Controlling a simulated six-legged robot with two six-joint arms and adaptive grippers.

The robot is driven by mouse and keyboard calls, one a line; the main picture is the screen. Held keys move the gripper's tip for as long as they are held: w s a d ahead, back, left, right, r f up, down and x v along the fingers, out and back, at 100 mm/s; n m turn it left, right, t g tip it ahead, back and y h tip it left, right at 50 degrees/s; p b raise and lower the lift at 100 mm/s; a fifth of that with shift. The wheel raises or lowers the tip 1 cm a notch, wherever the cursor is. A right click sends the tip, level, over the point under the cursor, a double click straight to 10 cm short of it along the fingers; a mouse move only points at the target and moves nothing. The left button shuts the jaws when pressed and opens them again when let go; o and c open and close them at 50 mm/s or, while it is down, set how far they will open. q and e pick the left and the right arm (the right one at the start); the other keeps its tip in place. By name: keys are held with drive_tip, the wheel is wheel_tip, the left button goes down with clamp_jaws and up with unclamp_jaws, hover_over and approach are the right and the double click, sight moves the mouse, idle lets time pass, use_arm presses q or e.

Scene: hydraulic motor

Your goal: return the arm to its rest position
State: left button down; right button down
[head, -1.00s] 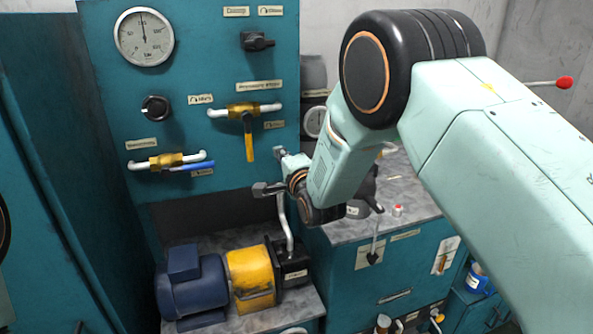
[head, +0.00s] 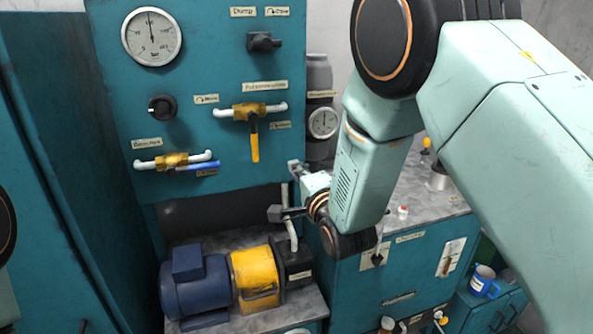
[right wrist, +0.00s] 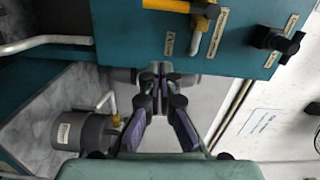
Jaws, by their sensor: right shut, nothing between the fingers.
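My right gripper (head: 284,190) hangs in front of the lower right edge of the teal valve panel (head: 215,100), above the motor bench. In the right wrist view its dark fingers (right wrist: 157,72) meet at the tips with nothing between them. My right arm comes in from the right and covers part of the cabinet and the back wall. My left gripper is out of view.
Below the gripper stand a blue motor (head: 195,282) and a yellow coupling housing (head: 254,277). The panel carries a gauge (head: 151,36), a yellow-handled valve (head: 254,140) and a blue-handled valve (head: 197,166). A teal cabinet (head: 395,285) with small items stands at right.

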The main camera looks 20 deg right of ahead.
drive_tip(key=s+d+f+n+g+h+b, duration=0.1)
drive_tip(key=s+d+f+n+g, duration=0.1)
drive_tip(key=s+f+n+g, duration=0.75)
drive_tip(key=s+d+f+n+b, duration=0.1)
drive_tip(key=s+f+n, duration=0.2)
drive_tip(key=s+f, duration=0.75)
drive_tip(key=s+f+n+g+b, duration=0.1)
drive_tip(key=s+f+g, duration=0.3)
drive_tip(key=s+f, duration=0.6)
drive_tip(key=s+d+f+n+g+b, duration=0.1)
drive_tip(key=s+f+g+b, duration=0.3)
drive_tip(key=s+f, duration=0.5)
drive_tip(key=s+n, duration=0.1)
drive_tip(key=s, duration=0.6)
drive_tip(key=shift+d+f+h, duration=0.3)
drive_tip(key=shift+f, duration=0.05)
drive_tip(key=shift+g, duration=0.25)
drive_tip(key=shift+d, duration=0.1)
